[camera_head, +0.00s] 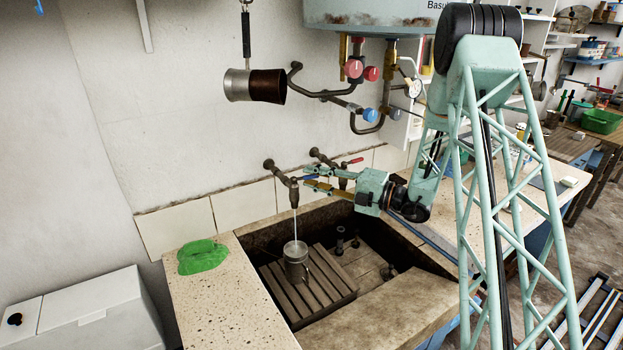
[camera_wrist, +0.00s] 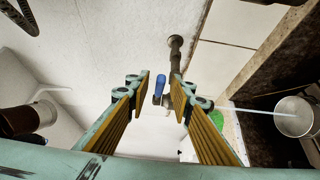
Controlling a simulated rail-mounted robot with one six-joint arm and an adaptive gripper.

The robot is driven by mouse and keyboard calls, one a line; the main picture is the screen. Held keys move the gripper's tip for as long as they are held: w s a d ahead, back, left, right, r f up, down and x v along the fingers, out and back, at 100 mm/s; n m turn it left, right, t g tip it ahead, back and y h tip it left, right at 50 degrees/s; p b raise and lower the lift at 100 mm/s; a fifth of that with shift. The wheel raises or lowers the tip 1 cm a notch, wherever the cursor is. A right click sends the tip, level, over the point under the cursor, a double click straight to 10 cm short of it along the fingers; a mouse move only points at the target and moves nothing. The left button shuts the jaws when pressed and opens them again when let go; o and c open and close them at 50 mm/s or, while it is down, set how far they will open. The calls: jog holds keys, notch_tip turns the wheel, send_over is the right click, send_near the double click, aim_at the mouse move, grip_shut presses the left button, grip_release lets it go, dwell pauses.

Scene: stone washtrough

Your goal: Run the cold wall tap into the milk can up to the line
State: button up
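The cold wall tap (camera_head: 293,190) has a blue lever (camera_wrist: 160,84) and sticks out from the wall above the stone trough. A thin stream of water (camera_head: 295,226) falls from its spout into the milk can (camera_head: 296,266). The grey metal can stands upright on wooden slats in the trough. It also shows at the right of the wrist view (camera_wrist: 295,122); the water level and the line cannot be made out. My gripper (camera_head: 307,177) is open at the tap, with the blue lever between its spread fingertips (camera_wrist: 160,79) and a gap on either side.
A second tap with a red lever (camera_head: 352,161) sits just right of my gripper. Above hang a boiler (camera_head: 375,14) with pipes and valves, and a metal vessel (camera_head: 237,85). A green cloth (camera_head: 202,257) lies on the left counter (camera_head: 225,310), which is otherwise clear.

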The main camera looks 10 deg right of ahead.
jog(key=shift+w+a, duration=0.2)
jog(key=shift+a, duration=0.05)
jog(key=shift+c, duration=0.7)
grip_shut()
